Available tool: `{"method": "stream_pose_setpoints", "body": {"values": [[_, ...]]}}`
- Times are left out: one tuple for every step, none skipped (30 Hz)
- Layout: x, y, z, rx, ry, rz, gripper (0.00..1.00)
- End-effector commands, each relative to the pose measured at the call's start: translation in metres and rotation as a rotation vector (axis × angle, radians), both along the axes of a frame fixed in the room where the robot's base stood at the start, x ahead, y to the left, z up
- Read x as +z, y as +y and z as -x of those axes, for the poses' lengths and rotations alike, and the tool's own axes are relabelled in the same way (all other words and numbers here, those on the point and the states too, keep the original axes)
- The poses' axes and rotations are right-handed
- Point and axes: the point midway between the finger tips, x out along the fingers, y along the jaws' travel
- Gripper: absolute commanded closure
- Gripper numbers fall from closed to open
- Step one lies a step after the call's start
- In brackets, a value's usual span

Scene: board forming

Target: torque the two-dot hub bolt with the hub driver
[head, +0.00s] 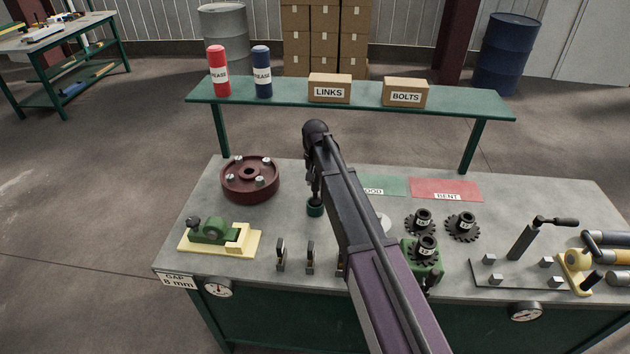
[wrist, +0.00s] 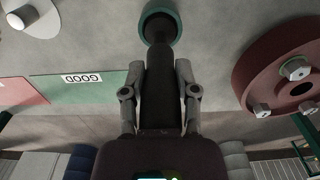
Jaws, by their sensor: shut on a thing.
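My gripper (head: 314,186) is shut on the hub driver (head: 315,209), a dark upright tool with a green ring at its lower end. In the wrist view the driver (wrist: 160,25) lies between both fingers of my gripper (wrist: 163,68), its ring pointing away from the palm. I cannot tell whether the ring touches the bench. The dark red round hub (head: 250,190) sits on the bench to the left of my gripper, apart from the driver. Silver bolts stand on it; it also shows in the wrist view (wrist: 270,62). Dot marks on the bolts are too small to read.
A green fixture on a yellow base (head: 220,238) stands at front left. Small upright plates (head: 310,257), dark gears (head: 462,226) and a plate with square pegs (head: 515,275) are on the bench. The raised shelf (head: 370,101) runs behind. Bench between driver and hub is clear.

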Motion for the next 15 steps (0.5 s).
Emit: {"method": "stream_pose_setpoints", "body": {"values": [[-0.0018,0.0005,0.0002,0.001,0.0,0.0,1.0],[-0.0023,0.0005,0.0002,0.001,0.0,0.0,1.0],[-0.003,0.0005,0.0002,0.001,0.0,0.0,1.0],[-0.0035,0.0005,0.0002,0.001,0.0,0.0,1.0],[-0.0041,0.0005,0.0001,0.001,0.0,0.0,1.0],[-0.0048,0.0005,0.0002,0.001,0.0,0.0,1.0],[-0.0053,0.0005,0.0002,0.001,0.0,0.0,1.0],[-0.0058,0.0005,0.0001,0.001,0.0,0.0,1.0],[-0.0065,0.0005,0.0001,0.001,0.0,0.0,1.0],[-0.007,0.0004,0.0002,0.001,0.0,0.0,1.0],[-0.0076,0.0004,0.0002,0.001,0.0,0.0,1.0],[-0.0083,0.0004,0.0002,0.001,0.0,0.0,1.0],[-0.0088,0.0004,0.0001,0.001,0.0,0.0,1.0],[-0.0093,0.0004,0.0001,0.001,0.0,0.0,1.0],[-0.01,0.0004,0.0001,0.001,0.0,0.0,1.0]]}}
